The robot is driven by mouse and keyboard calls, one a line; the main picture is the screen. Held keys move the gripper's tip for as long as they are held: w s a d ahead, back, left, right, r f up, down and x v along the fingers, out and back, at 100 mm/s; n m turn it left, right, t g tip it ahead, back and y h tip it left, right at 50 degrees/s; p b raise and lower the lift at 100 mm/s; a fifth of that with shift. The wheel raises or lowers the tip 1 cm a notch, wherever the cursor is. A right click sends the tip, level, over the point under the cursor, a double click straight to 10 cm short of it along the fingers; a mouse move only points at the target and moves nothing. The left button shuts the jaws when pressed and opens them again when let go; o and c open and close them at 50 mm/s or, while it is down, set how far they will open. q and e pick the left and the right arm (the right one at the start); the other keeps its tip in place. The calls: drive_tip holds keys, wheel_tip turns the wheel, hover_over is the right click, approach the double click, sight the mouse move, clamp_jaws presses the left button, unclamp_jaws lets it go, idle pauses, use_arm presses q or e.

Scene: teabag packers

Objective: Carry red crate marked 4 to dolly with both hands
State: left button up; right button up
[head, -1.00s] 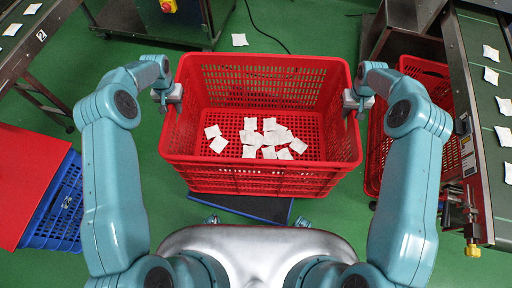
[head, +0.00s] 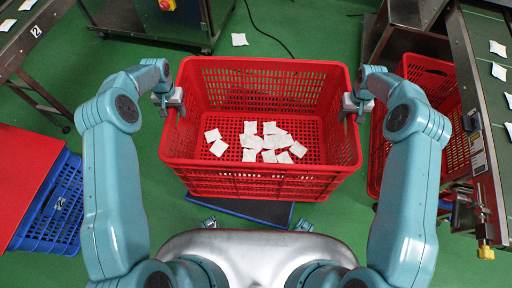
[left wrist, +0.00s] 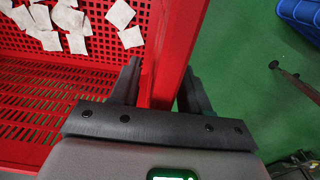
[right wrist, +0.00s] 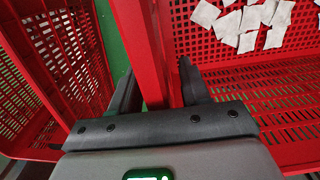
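A large open red crate (head: 260,185) is between my arms in the head view, level, with several white teabags (head: 262,142) lying in it. The number 4 is not visible. My left gripper (left wrist: 160,75) has its fingers on both sides of the crate's left wall. My right gripper (right wrist: 156,80) straddles its right wall the same way. Both look clamped on it. A dark flat platform with blue edges (head: 250,208) shows low down below the crate's near side, mostly hidden; it may be the dolly.
Another red crate (head: 425,68) stands close on the right beside a conveyor (head: 490,120). A blue crate (head: 62,205) with a red panel (head: 25,170) is at left. A conveyor marked 2 (head: 36,32) and a machine (head: 150,22) stand behind. Green floor is free between.

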use_arm(q)
wheel_tip(320, 180, up, 12)
drive_tip(key=shift+f, duration=0.15)
use_arm(e)
drive_tip(key=shift+r, duration=0.35)
wheel_tip(320, 180, up, 11)
drive_tip(key=shift+r, duration=0.15)
use_arm(q)
drive_tip(key=shift+r, duration=0.2)
use_arm(e)
drive_tip(key=shift+r, duration=0.1)
